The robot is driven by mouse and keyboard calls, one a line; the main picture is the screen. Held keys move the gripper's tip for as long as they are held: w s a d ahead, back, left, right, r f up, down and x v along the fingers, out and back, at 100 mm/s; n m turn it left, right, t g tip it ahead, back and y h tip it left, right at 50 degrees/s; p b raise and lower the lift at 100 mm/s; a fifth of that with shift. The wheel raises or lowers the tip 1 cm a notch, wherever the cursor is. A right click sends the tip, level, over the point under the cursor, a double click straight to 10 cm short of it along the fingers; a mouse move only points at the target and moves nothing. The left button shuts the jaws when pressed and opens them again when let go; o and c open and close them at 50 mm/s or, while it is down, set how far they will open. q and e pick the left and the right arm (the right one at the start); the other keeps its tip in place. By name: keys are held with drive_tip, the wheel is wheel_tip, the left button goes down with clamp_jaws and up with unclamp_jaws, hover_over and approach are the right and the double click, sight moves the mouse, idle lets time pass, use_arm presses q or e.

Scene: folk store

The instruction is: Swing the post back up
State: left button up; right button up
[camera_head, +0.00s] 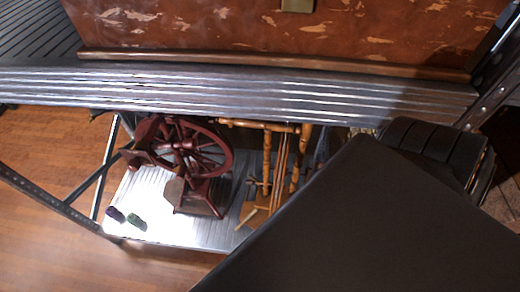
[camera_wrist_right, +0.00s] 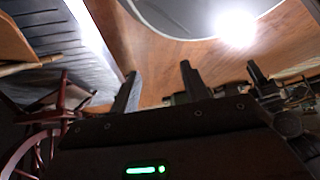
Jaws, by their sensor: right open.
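A pale wooden spinning wheel (camera_head: 266,165) stands on the lower metal shelf, partly hidden by my dark arm. It has turned upright posts and slim rods that lean slightly. I cannot tell which part is the post the task names. A dark red spinning wheel (camera_head: 196,160) stands left of it and shows at the left edge of the right wrist view (camera_wrist_right: 30,150). My right gripper (camera_wrist_right: 158,92) is open, with nothing between its fingers. It is not visible in the head view. I cannot make out my left gripper.
A ridged metal upper shelf (camera_head: 250,98) overhangs the wheels and carries a worn brown chest (camera_head: 270,35). Purple yarn (camera_head: 115,213) and green yarn (camera_head: 136,220) lie at the lower shelf's (camera_head: 165,226) front left. Wooden floor (camera_head: 40,245) is clear at left.

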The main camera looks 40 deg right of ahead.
drive_tip(key=w+r+m+t+y, duration=0.1)
drive_tip(key=w+r+t, duration=0.1)
drive_tip(key=w+r, duration=0.3)
drive_tip(key=w+r+m+t, duration=0.1)
drive_tip(key=w+r, duration=0.1)
drive_tip(key=w, duration=0.5)
drive_tip(key=m+t+y, duration=0.5)
drive_tip(key=t, duration=0.7)
approach(180, 141)
drive_tip(key=p+x, duration=0.4)
drive_tip(key=x, duration=0.4)
drive_tip(key=shift+w+r, duration=0.1)
drive_tip(key=shift+r, duration=0.05)
drive_tip(key=shift+x, duration=0.8)
clamp_jaws()
